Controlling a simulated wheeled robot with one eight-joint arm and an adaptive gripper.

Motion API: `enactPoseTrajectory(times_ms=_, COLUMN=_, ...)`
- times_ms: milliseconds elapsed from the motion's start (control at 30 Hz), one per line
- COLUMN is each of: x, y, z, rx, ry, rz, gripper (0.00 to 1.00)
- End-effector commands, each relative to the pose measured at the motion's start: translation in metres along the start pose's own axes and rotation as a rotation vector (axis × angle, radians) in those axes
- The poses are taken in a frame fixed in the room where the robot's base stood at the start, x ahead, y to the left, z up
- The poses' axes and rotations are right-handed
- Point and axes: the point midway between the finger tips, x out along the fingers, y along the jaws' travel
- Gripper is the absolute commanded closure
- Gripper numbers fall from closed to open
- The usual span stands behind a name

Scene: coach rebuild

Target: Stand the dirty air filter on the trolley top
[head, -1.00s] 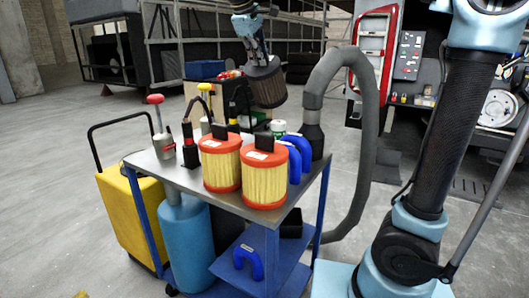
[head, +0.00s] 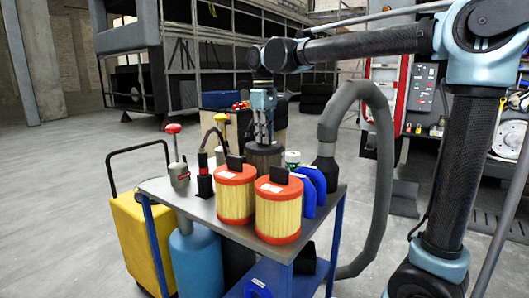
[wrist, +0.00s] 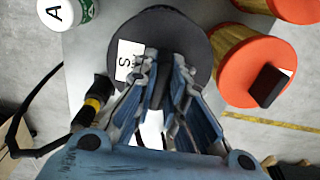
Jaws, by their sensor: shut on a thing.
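The dirty air filter (head: 263,158) is a dark brown cylinder with a dark grey cap, upright at the back of the trolley top (head: 215,207). My gripper (head: 264,138) points down from above, shut on the grip of its cap. In the wrist view, my gripper (wrist: 167,78) covers the middle of the dark round cap (wrist: 187,28), which has a white label. The filter's lower end is hidden behind two clean filters, so I cannot tell whether it touches the trolley top.
Two orange-capped yellow filters, left (head: 236,192) and right (head: 278,207), stand in front. Blue horseshoe-shaped parts (head: 313,188), a white-and-green tub (head: 292,158) and a grey hose (head: 380,180) are to the right. A red-knobbed tool (head: 178,170) stands left. The near-left top is clear.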

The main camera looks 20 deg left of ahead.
Motion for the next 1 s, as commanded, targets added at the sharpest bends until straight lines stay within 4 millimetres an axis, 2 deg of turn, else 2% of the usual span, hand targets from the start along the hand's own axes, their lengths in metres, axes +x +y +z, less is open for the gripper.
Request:
enactPoseTrajectory(times_ms=167, x=0.012, y=0.0, z=0.0, rx=0.0, ry=0.0, rz=0.0, gripper=1.0)
enactPoseTrajectory(times_ms=400, x=0.041, y=-0.001, z=0.0, rx=0.0, ry=0.0, rz=0.001, gripper=1.0)
enactPoseTrajectory(times_ms=600, x=0.044, y=-0.002, z=0.0, rx=-0.001, ry=-0.001, rz=0.0, gripper=1.0)
enactPoseTrajectory(times_ms=633, x=0.044, y=-0.002, z=0.0, rx=-0.001, ry=-0.001, rz=0.0, gripper=0.86)
enactPoseTrajectory(times_ms=700, x=0.044, y=-0.002, z=0.0, rx=-0.001, ry=-0.001, rz=0.0, gripper=0.7)
enactPoseTrajectory(times_ms=1000, x=0.043, y=-0.002, z=0.0, rx=-0.001, ry=0.0, rz=0.001, gripper=0.68)
